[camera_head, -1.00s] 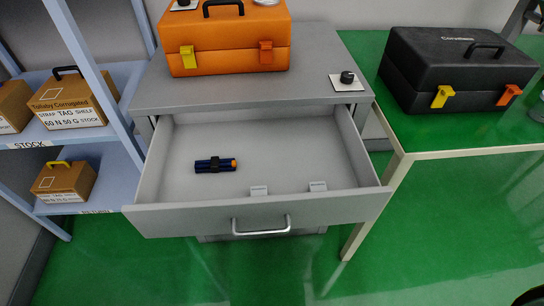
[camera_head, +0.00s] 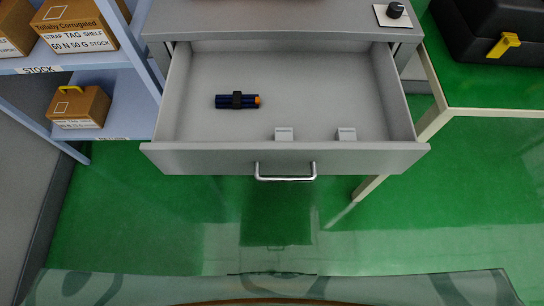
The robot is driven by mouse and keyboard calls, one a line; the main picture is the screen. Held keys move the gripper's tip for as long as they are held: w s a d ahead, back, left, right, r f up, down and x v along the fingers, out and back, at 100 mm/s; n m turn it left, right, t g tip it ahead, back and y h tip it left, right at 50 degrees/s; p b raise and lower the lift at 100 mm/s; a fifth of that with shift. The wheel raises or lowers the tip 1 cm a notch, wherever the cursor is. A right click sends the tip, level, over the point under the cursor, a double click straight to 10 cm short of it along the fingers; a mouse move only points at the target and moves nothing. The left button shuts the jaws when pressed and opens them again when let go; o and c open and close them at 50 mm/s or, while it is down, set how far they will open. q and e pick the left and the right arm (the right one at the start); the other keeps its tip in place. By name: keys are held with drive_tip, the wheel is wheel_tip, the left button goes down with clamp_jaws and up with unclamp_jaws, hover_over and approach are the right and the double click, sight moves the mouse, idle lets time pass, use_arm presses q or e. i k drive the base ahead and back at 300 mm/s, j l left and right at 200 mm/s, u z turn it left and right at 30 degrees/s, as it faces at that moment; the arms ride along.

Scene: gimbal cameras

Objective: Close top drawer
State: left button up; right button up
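The grey top drawer (camera_head: 225,158) is pulled well out of the grey cabinet (camera_head: 270,23). Its silver bar handle (camera_head: 285,178) is on the middle of the front panel. A dark blue cylinder bundle with an orange end (camera_head: 237,101) lies inside, left of the middle. Neither of my grippers shows in the head view, and nothing touches the handle.
A blue shelf (camera_head: 120,80) with cardboard boxes stands at the left. A green-topped table (camera_head: 490,85) with a black toolbox (camera_head: 480,30) is at the right. A black knob on a white plate (camera_head: 394,13) sits on the cabinet top. The green floor (camera_head: 160,220) before the drawer is clear.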

sight(315, 88)
drive_tip(key=k+l+u, duration=0.15)
drive_tip(key=k, duration=0.3)
drive_tip(key=k+u, duration=0.4)
drive_tip(key=k+j, duration=0.05)
